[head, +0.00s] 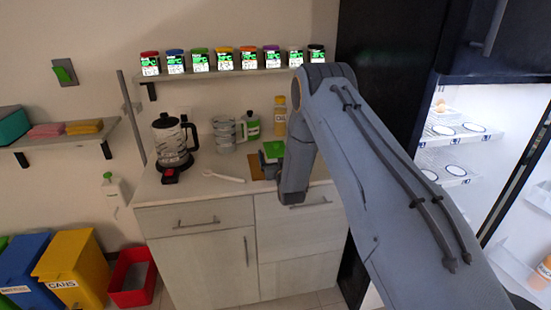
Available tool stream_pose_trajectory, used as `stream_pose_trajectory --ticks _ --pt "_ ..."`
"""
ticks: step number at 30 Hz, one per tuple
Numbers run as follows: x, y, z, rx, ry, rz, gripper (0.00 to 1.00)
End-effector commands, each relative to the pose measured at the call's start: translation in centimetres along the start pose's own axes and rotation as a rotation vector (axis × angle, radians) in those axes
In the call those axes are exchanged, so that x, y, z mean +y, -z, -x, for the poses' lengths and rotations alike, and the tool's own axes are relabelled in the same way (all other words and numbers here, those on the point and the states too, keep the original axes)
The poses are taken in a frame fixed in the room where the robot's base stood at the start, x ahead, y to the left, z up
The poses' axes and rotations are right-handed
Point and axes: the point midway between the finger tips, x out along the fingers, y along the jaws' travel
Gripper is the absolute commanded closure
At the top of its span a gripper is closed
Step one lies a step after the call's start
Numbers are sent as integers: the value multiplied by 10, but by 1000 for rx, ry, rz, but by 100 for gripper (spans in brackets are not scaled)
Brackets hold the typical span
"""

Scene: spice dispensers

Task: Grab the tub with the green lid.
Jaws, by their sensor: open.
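A small tub with a bright green lid (273,149) stands on the counter, just left of my arm's lower link. Its body is mostly hidden. Dark grey parts at the tub's front and left look like my gripper (267,164), close by it. My arm covers much of this area, so I cannot tell whether the fingers touch the tub. A green-lidded spice dispenser (200,61) also stands on the wall shelf, in a row with other lid colours.
On the counter (215,187) are a black-lidded kettle (172,140), a measuring jug (225,133), a green bottle (253,127), a yellow-capped bottle (280,115) and a white spoon (223,177). A brown board (256,166) lies by the tub. An open fridge (455,150) stands right.

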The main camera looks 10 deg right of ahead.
Motion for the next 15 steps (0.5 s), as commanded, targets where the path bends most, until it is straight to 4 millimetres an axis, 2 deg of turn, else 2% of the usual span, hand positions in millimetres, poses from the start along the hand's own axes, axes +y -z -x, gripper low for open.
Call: stream_pose_trajectory --ticks 7,8,15 --pt "0 0 -2 -1 0 0 12" --pt "0 0 -2 -1 0 0 16" --pt "0 0 -2 -1 0 0 56"
